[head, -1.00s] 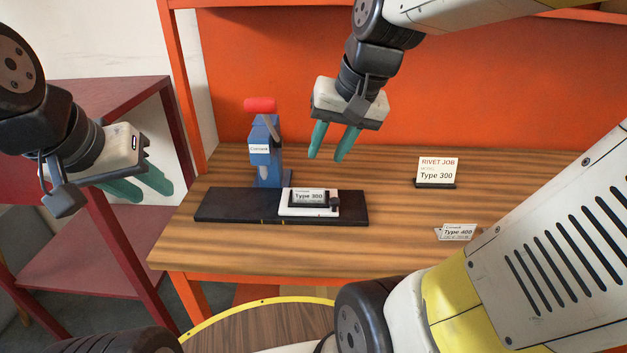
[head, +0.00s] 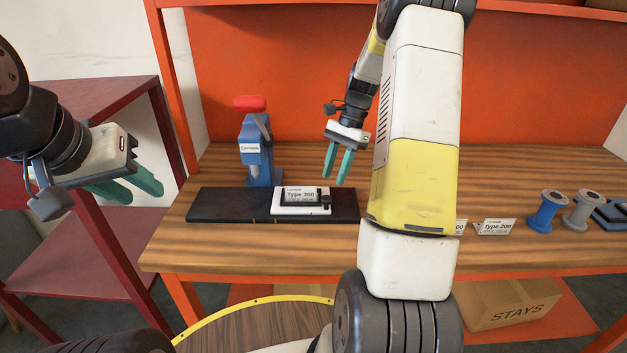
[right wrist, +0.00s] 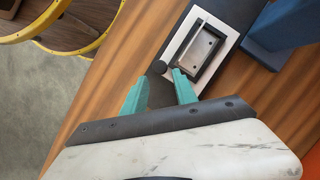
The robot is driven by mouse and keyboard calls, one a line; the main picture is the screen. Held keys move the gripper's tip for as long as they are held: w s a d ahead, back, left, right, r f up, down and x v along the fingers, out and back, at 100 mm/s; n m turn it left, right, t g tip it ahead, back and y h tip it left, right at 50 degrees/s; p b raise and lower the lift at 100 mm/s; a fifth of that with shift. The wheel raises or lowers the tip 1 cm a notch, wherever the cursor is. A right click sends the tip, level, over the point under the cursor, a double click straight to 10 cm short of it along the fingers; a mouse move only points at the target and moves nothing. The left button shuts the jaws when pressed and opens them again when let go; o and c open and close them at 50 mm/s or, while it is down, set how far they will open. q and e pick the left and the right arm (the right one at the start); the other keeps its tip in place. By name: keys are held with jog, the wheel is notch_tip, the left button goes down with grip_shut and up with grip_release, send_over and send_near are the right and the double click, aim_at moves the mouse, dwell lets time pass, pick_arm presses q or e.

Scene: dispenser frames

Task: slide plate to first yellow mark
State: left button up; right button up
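A white plate (head: 279,207) with a dark frame and a Type 300 card (head: 300,195) sits on a black rail (head: 222,204). A small black knob (head: 325,201) stands at its right end. Faint yellow marks (head: 254,220) show on the rail's front edge, left of the knob. My right gripper (head: 334,181) is open and empty, above and right of the plate. In the right wrist view the knob (right wrist: 158,67) appears between its fingertips (right wrist: 153,78), apart from both; the plate (right wrist: 181,53) lies beyond. My left gripper (head: 140,190) is open and empty, left of the table.
A blue press (head: 253,160) with a red handle stands behind the rail's left half. Blue (head: 546,211) and grey (head: 581,211) spools and a Type 200 card (head: 495,227) are at right. My right forearm hides part of the table. A maroon shelf (head: 90,100) stands left.

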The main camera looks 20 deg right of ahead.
aim_at(326, 197)
jog(key=x, duration=0.6)
jog(key=shift+s+a+f, duration=0.1)
jog(key=shift+f, duration=0.1)
grip_shut()
dwell(1.2)
